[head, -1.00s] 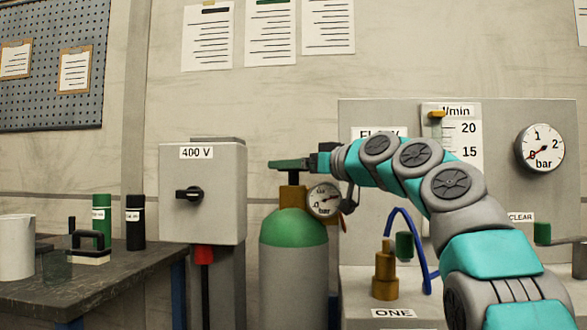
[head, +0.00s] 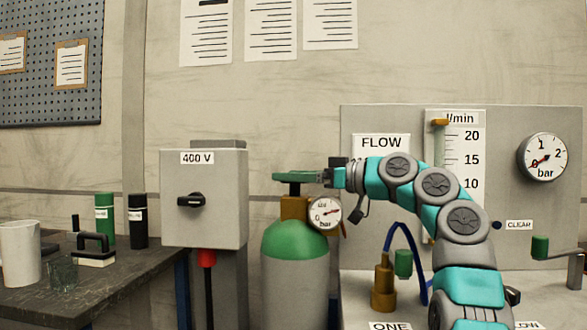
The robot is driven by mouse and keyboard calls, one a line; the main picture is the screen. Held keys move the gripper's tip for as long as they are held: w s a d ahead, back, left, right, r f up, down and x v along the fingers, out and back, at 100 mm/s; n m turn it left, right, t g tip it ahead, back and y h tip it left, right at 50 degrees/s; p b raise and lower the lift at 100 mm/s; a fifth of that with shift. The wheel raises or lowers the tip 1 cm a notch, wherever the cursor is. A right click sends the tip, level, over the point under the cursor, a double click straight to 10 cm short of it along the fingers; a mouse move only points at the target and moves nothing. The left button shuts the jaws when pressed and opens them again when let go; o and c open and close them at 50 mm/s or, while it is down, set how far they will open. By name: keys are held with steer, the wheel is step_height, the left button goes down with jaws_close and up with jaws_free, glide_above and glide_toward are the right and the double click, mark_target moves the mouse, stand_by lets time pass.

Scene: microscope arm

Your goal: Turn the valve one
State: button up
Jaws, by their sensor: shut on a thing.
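A green handwheel (head: 297,177) sits on the brass neck (head: 294,208) of a grey gas cylinder (head: 294,275) with a green shoulder. My gripper (head: 322,177) reaches it from the right and is shut on its right edge; the fingertips are small and partly hidden. A small round gauge (head: 324,213) is on the right of the neck. A label reading ONE (head: 389,326) is at the bottom edge, below a brass fitting (head: 383,286) with a green knob (head: 403,262) beside it.
A grey 400 V switch box (head: 203,198) stands left of the cylinder. A bench (head: 100,280) with bottles and a beaker is at far left. A flow panel (head: 400,120) with a bar gauge (head: 542,157) stands behind my arm. A blue hose (head: 413,245) loops near the brass fitting.

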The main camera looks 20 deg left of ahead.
steer(key=shift+f, duration=0.15)
stand_by(0.3)
steer(key=o, duration=1.1)
steer(key=shift+d, duration=0.1)
steer(key=d, duration=0.4)
steer(key=d+b, duration=0.1)
steer(key=d, duration=0.3)
steer(key=shift+s, duration=0.2)
steer(key=shift+s+a, duration=0.1)
